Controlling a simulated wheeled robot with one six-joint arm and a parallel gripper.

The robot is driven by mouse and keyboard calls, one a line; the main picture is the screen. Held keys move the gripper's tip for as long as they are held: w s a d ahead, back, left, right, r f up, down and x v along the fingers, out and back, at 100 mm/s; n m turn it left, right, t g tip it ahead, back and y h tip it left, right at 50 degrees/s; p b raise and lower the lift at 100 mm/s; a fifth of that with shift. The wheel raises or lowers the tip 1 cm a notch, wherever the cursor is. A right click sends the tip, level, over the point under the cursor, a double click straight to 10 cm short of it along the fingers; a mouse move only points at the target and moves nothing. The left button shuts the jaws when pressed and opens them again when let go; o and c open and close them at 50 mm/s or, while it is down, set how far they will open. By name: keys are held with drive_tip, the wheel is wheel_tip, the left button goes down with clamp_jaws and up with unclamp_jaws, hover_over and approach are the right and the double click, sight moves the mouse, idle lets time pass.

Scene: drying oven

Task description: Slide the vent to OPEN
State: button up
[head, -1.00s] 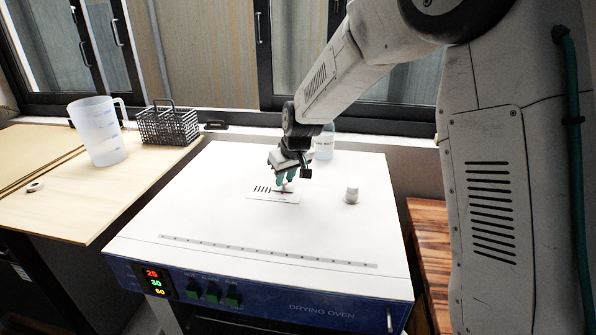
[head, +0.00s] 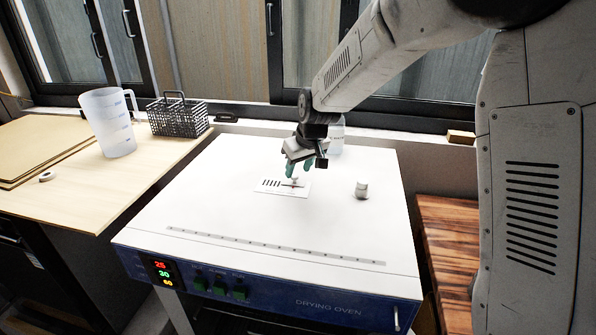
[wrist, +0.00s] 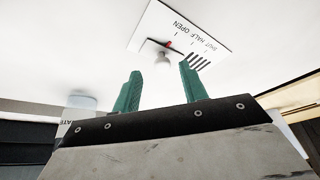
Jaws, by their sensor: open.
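The vent plate (head: 268,189) lies on the white oven top, with dark slots on its left part. Its small pale slider knob (head: 295,182) is on the right part. In the wrist view the plate (wrist: 205,30) reads SHUT, HALF and OPEN. A red pointer (wrist: 168,44) beside the knob (wrist: 162,62) sits toward the OPEN end; its exact alignment is hard to tell. My gripper (head: 306,168) is open and empty, just above and behind the knob. In the wrist view its green fingertips (wrist: 160,69) are apart, with the knob between and beyond them.
A round grey-white knob (head: 361,188) stands to the right on the oven top (head: 230,215). A clear bottle (head: 337,138) is behind my gripper. A jug (head: 108,125) and a wire basket (head: 178,118) stand on the left bench. The oven top's front is clear.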

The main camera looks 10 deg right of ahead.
drive_tip(key=v, duration=0.6)
drive_tip(key=shift+d, duration=0.1)
drive_tip(key=s+d+r+m+g, duration=0.1)
drive_tip(key=s+d, duration=0.2)
drive_tip(key=s, duration=1)
drive_tip(key=s+d+r+m+g+h, duration=0.1)
drive_tip(key=s+d+r, duration=0.1)
drive_tip(key=s, duration=1)
drive_tip(key=s+d+r+m, duration=0.2)
drive_tip(key=s+d, duration=0.2)
drive_tip(key=s, duration=0.9)
drive_tip(key=shift+s+d+g+h, duration=0.3)
drive_tip(key=shift+s+g, duration=0.05)
drive_tip(key=shift+g, duration=0.05)
